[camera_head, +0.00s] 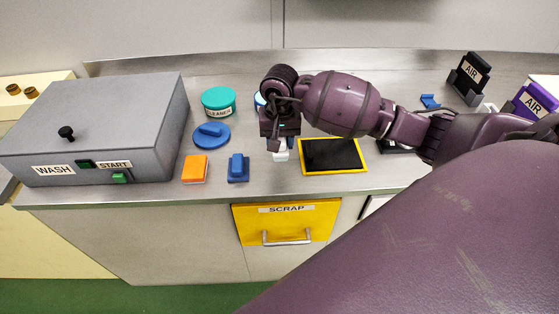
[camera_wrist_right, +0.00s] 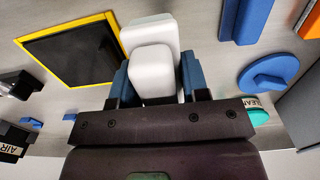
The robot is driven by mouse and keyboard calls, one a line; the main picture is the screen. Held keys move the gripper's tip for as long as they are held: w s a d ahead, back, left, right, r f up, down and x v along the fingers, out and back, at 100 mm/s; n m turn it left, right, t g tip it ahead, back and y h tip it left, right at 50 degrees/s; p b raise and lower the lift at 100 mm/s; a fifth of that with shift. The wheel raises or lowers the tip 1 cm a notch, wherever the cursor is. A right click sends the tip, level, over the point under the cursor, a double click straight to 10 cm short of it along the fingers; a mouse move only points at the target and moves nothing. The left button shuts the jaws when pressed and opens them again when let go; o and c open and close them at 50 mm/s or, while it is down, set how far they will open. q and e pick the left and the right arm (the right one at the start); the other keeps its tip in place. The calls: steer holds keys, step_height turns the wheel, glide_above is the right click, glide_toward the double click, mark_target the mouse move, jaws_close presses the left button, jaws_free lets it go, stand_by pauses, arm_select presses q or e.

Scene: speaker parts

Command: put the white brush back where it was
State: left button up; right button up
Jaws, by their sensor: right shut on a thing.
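The white brush (camera_head: 281,156) shows just below my right gripper (camera_head: 280,143) in the head view, at the left edge of the yellow-framed black mat (camera_head: 333,155). In the right wrist view the white brush (camera_wrist_right: 152,65) is a stepped white block between the blue fingers of my right gripper (camera_wrist_right: 155,85). The gripper is shut on it. I cannot tell whether the brush touches the counter. My left gripper is not in view.
A blue block with a handle (camera_head: 238,168) and an orange-white block (camera_head: 195,168) stand left of the brush. Behind them are a round blue pad (camera_head: 211,135) and a green cleaner tin (camera_head: 219,101).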

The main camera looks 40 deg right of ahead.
mark_target(279, 169)
steer(key=shift+f, duration=3.9)
steer(key=shift+f+b, duration=0.15)
steer(key=shift+b, duration=0.15)
steer(key=o, duration=1.1)
